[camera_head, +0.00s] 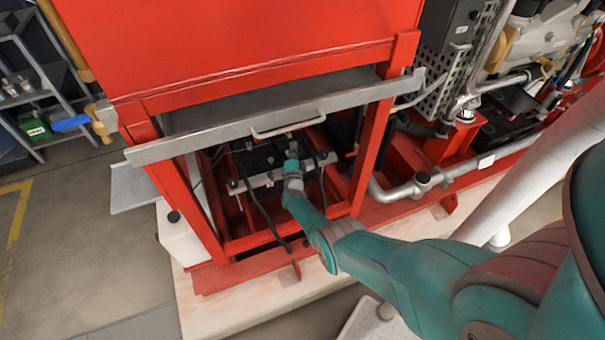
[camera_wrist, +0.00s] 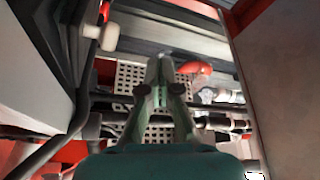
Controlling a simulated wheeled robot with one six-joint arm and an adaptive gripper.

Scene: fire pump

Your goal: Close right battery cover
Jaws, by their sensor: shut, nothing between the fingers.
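The grey battery cover (camera_head: 215,138) is raised under the red cabinet, its front edge sticking out and a bar handle (camera_head: 288,123) on that edge. The compartment below it is open and shows a dark battery (camera_head: 258,158) with cables and a clamp bar. My gripper (camera_head: 291,150) is below the cover, in front of the battery, just under the handle. In the wrist view my gripper's fingers (camera_wrist: 160,62) are together and empty. I cannot tell whether they touch anything.
Red frame posts (camera_head: 374,150) stand on both sides of the opening. A white container (camera_head: 182,238) stands at the left post. Pipes (camera_head: 400,190) run to the right. In the wrist view, a dark cable (camera_wrist: 72,120) and a grey panel (camera_wrist: 280,85) flank the gripper closely.

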